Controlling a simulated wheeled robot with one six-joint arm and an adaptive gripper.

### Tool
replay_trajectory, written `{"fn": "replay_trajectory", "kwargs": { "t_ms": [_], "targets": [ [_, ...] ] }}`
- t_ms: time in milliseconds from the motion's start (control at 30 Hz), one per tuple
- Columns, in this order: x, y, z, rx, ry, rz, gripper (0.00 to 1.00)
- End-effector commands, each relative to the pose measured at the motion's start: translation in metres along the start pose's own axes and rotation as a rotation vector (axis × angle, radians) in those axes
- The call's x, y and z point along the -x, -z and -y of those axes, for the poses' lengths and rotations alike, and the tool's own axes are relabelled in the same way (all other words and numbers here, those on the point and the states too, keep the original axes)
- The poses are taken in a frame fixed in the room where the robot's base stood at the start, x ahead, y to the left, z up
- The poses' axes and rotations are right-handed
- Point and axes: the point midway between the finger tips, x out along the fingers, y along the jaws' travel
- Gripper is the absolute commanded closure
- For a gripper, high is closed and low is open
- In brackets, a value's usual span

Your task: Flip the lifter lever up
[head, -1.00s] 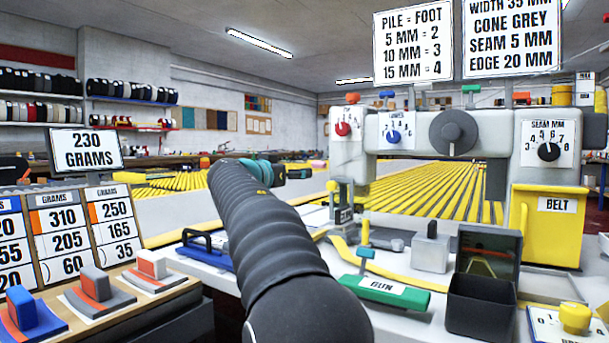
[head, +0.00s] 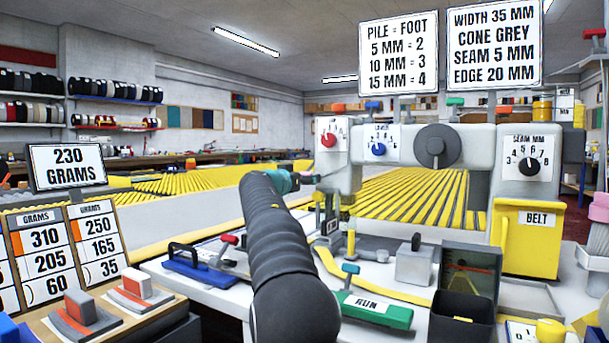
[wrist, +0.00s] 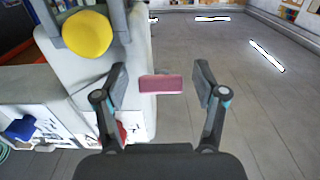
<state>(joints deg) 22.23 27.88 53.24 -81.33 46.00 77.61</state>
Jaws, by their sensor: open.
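My gripper (head: 306,179) is at the left end of the grey sewing machine (head: 478,165) in the head view, small and partly lost against it. In the wrist view my gripper (wrist: 160,74) is open, with one finger on each side of a flat pink-red tab (wrist: 161,84). The tab juts from the side of the pale machine body (wrist: 150,50) and looks like the lifter lever's end. Gaps show between the tab and both fingers; I cannot tell its depth. I cannot make out the tab in the head view.
A red-tipped handle (head: 229,240) stands by a blue clamp (head: 200,268) on the white table. A green RUN switch (head: 372,310), a grey block (head: 414,264) and a dark open box (head: 462,318) are in front of the machine. Yellow rollers (head: 405,210) lie behind.

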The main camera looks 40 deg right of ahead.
Motion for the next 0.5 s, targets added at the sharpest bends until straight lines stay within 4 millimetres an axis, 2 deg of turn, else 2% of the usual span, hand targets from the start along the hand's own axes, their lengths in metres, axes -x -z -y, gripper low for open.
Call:
{"fn": "replay_trajectory", "kwargs": {
  "t_ms": [367,500],
  "targets": [
    [-0.0054,-0.0003,0.0002,0.000,0.001,0.000,0.29],
    [-0.0053,-0.0002,0.0002,0.000,0.001,0.000,0.62]
  ]
}}
